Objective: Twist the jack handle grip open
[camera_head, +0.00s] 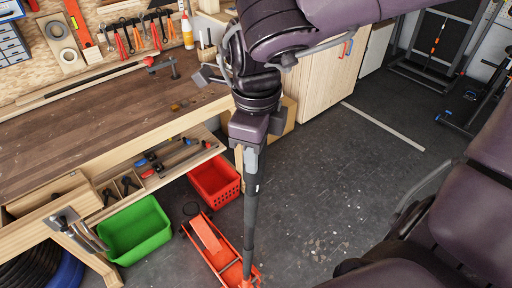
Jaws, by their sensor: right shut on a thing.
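The orange-red floor jack (220,258) stands on the dark floor at the bottom middle of the head view. Its long black handle (251,205) rises almost upright from the jack's end. My right gripper (249,152) comes down from above and is shut on the upper end of the handle. The palm and fingers hide most of the grip, so I cannot tell how far it is turned.
A wooden workbench (90,125) stands at the left, with a tool shelf beneath it. A green bin (135,230) and a red crate (214,183) lie close beside the jack. The floor (330,190) to the right is mostly clear.

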